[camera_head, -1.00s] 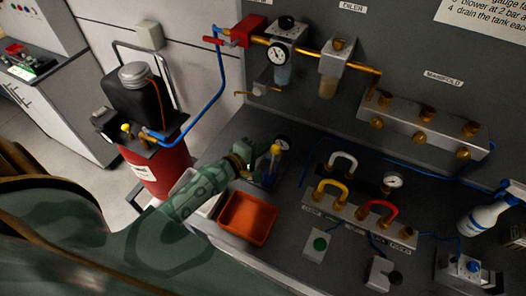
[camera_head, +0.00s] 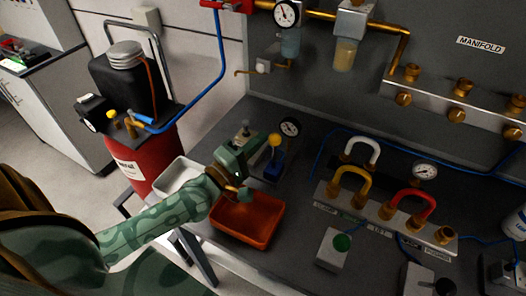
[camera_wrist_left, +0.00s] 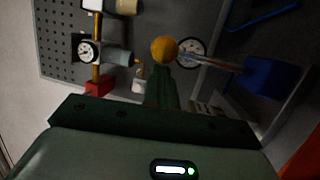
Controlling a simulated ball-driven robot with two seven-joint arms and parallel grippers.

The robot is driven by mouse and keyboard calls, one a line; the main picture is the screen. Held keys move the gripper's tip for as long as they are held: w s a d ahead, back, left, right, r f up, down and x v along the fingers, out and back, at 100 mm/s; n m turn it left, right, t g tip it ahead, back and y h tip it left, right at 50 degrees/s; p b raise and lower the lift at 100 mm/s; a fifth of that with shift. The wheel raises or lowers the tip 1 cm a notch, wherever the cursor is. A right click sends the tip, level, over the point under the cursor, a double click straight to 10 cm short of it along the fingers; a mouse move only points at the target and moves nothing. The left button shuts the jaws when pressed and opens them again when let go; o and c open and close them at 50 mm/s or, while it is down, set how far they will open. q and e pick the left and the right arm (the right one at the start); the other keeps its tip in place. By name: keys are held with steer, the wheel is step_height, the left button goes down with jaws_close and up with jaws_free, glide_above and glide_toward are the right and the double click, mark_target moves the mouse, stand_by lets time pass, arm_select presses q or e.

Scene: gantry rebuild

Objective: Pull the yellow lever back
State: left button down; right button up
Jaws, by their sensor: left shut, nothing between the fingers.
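The yellow lever, with a round yellow knob (camera_head: 275,139) on a thin rod above a blue base (camera_head: 274,164), stands on the dark bench. In the left wrist view its knob (camera_wrist_left: 165,48) is close beyond my fingertips, and its rod runs right to the blue base (camera_wrist_left: 267,76). My left gripper (camera_head: 258,146) is just left of the knob in the head view. It also shows in the left wrist view (camera_wrist_left: 161,72), with its green fingers shut and empty. Whether the fingertips touch the knob cannot be told. My right gripper is not in view.
An orange tray (camera_head: 249,222) lies below the left gripper, with a white tray (camera_head: 178,174) to its left. A round gauge (camera_head: 290,127) stands just behind the lever. A manifold with yellow, white and red handles (camera_head: 378,208) is on the right. A red tank (camera_head: 150,158) stands left.

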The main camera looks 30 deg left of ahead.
arm_select(q)
steer(key=shift+s+d+f+t+b, duration=0.1)
steer(key=shift+s+t+b, duration=0.15)
steer(key=shift+s, duration=0.2)
steer(key=shift+s+d+f+t+b, duration=0.15)
steer(key=shift+s+b, duration=0.15)
steer(key=shift+s, duration=0.15)
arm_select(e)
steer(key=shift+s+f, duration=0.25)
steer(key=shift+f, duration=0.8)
arm_select(q)
steer(key=shift+a, duration=0.15)
steer(key=v, duration=1.6)
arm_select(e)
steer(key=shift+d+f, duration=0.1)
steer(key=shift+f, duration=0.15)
arm_select(q)
steer(key=shift+s+a, duration=0.15)
